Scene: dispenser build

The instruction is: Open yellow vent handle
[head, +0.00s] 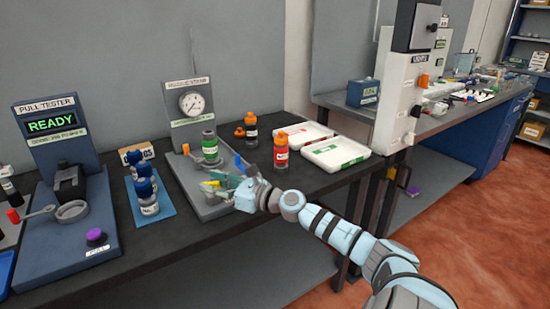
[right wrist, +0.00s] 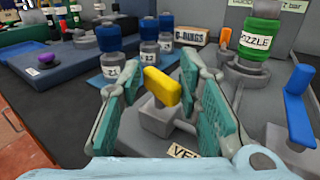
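The yellow vent handle (right wrist: 161,88) stands on a small grey valve block in the right wrist view. A label starting "VE" lies in front of it, partly hidden. My right gripper (right wrist: 167,76) is open, with one teal pad on each side of the handle; I see no clear contact. In the head view a bit of the yellow handle (head: 211,184) shows beside my right gripper (head: 222,181), at the gauge stand's base. My left gripper is not in view.
A blue handle (right wrist: 299,104) and a green-banded bottle (right wrist: 258,38) stand to the right of the gripper. Several blue-capped bottles (head: 147,187) stand on a blue mat to the left. The gauge (head: 192,103) rises behind.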

